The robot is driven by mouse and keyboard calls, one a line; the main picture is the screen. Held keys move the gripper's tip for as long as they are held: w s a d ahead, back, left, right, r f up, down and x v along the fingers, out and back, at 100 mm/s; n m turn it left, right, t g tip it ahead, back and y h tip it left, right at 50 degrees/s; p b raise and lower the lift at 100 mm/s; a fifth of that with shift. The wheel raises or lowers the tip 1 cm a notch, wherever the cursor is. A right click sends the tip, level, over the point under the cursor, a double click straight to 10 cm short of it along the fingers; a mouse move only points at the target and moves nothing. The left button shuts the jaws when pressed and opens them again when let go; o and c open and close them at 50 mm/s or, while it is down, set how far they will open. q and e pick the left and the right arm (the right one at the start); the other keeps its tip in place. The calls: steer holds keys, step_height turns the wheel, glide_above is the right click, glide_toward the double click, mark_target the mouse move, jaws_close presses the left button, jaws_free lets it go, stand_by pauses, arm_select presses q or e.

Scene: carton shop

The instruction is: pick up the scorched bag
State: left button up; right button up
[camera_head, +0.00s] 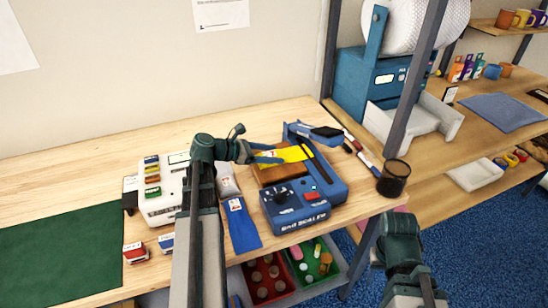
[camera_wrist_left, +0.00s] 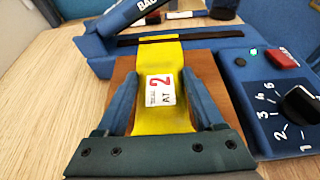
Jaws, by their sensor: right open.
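A yellow bag (camera_head: 285,156) with a white label lies on a brown board (camera_head: 268,175) at the blue bag sealer (camera_head: 300,200). In the left wrist view the bag (camera_wrist_left: 160,65) has its far end at the sealer's dark bar; I see no clear scorch mark. My left gripper (camera_head: 262,156) is over the near part of the bag. In the left wrist view its fingers (camera_wrist_left: 162,88) are apart, one on each side of the bag. My right gripper (camera_head: 398,228) is open and empty, off the table's front right edge.
A blue flat packet (camera_head: 241,226) lies left of the sealer. A white device (camera_head: 160,197) with coloured blocks and a green mat (camera_head: 62,255) are further left. A dark mesh cup (camera_head: 393,178) stands at the right corner. Bins (camera_head: 268,280) sit below the front edge.

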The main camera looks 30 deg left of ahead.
arm_select(q)
steer(key=c, duration=0.6)
steer(key=shift+r, duration=0.2)
steer(key=shift+c, duration=0.2)
steer(key=shift+s+a+r+p, duration=0.1)
steer(key=shift+r+p, duration=0.45)
steer(key=shift+p, duration=0.2)
steer(key=s+a, duration=0.2)
steer(key=s, duration=0.1)
steer(key=shift+s+a+r, duration=0.1)
steer(key=shift+a+r, duration=0.1)
steer(key=shift+a, duration=0.15)
step_height(320, 180, up, 13)
steer(key=p, duration=1.3)
steer(key=shift+d+p, duration=0.15)
steer(key=shift+p, duration=0.15)
